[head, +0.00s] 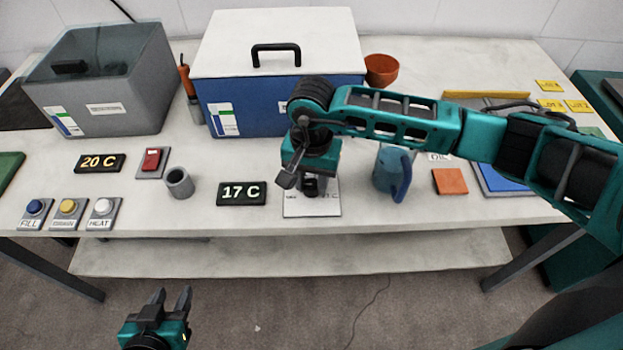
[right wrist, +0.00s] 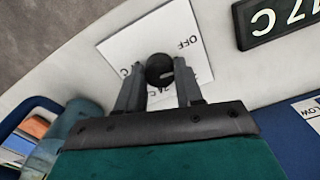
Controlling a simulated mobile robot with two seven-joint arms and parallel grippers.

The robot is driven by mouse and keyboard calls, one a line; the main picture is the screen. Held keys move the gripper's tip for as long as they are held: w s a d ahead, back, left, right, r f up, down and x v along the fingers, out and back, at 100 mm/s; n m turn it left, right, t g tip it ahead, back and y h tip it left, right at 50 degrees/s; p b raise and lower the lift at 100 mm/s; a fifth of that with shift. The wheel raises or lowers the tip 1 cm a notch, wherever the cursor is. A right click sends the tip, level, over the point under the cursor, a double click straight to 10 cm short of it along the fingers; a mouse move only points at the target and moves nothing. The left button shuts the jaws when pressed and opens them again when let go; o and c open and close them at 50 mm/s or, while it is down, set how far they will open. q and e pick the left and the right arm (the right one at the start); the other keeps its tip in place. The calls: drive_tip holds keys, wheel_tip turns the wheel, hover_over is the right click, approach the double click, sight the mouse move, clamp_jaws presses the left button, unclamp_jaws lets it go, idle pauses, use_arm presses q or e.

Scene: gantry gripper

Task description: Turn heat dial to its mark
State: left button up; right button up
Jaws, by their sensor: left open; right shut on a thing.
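The heat dial is a small black knob on a white plate (head: 313,209) at the table's front middle. In the right wrist view the black knob (right wrist: 159,70) sits between the two fingers on the plate, which bears the letters "OFF". My right gripper (right wrist: 160,85) points down over the plate and is shut on the knob; in the head view it (head: 308,188) partly hides the knob. The plate's mark is not clearly readable. My left gripper (head: 171,297) is open and empty, low in front of the table.
A "17 C" display (head: 241,194) stands left of the plate, and a "20 C" display (head: 100,163) further left. A grey cup (head: 179,183), a red switch (head: 152,160) and push buttons (head: 68,210) are left. A blue jug (head: 392,172) stands close right. A blue box (head: 270,95) is behind.

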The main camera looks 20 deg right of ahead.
drive_tip(key=m+b, duration=0.2)
drive_tip(key=m, duration=0.3)
drive_tip(key=shift+m, duration=0.4)
drive_tip(key=m+b, duration=0.2)
drive_tip(key=m, duration=0.4)
drive_tip(key=m+b, duration=0.1)
drive_tip(key=m, duration=0.4)
drive_tip(key=shift+m+b, duration=0.3)
drive_tip(key=shift+m, duration=0.1)
drive_tip(key=m, duration=0.3)
drive_tip(key=shift+m, duration=1)
drive_tip(key=o, duration=1)
